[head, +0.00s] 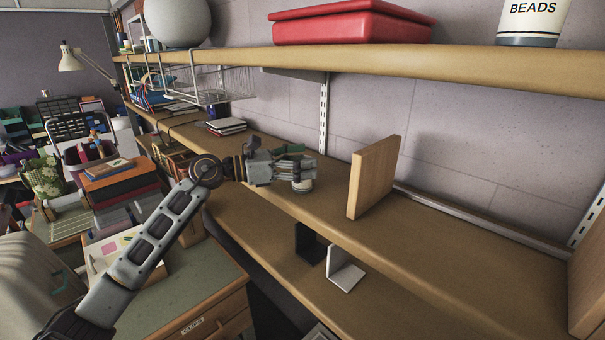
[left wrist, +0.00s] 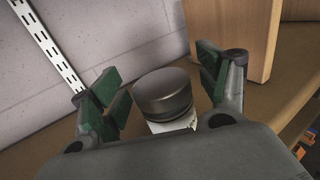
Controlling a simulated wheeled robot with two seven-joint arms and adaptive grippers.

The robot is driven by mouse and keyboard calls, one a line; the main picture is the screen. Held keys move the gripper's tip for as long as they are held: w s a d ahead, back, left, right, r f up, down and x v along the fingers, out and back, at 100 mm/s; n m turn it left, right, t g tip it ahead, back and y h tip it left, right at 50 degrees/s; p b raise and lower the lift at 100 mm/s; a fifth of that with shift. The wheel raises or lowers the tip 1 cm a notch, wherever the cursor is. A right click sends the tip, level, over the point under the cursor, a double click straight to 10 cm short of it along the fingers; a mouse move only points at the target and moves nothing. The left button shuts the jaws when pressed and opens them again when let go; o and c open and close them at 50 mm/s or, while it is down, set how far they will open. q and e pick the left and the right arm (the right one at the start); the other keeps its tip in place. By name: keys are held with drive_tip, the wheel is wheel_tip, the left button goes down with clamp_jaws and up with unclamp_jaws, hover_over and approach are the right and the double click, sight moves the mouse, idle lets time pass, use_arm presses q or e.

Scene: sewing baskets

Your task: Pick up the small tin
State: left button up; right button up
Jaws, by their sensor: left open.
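The small tin (left wrist: 163,94) shows in the left wrist view as a dark-lidded round tin with a pale label below the lid. It stands on the wooden shelf between the two open fingers of my left gripper (left wrist: 165,98). In the head view the tin (head: 302,185) shows only its lower pale part, under and beside the fingers of my left gripper (head: 297,164). The gripper reaches over the shelf from the left. I see a gap between the tin and the fingers in the left wrist view. My right gripper is not in view.
An upright wooden board (head: 372,178) stands on the shelf just right of the tin. An upper shelf (head: 400,68) with a red box (head: 350,28) runs above. Notebooks (head: 226,126) lie farther back on the left. The shelf right of the board is clear.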

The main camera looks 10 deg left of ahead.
use_arm(q)
drive_tip(key=shift+c, duration=0.2)
drive_tip(key=c, duration=1.2)
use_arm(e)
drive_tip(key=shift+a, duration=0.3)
use_arm(q)
drive_tip(key=shift+o, duration=0.2)
drive_tip(key=shift+r, duration=0.15)
drive_tip(key=shift+r, duration=1.15)
wheel_tip(320, 180, up, 5)
drive_tip(key=shift+f+b, duration=0.2)
drive_tip(key=shift+b, duration=0.45)
drive_tip(key=shift+r, duration=1.4)
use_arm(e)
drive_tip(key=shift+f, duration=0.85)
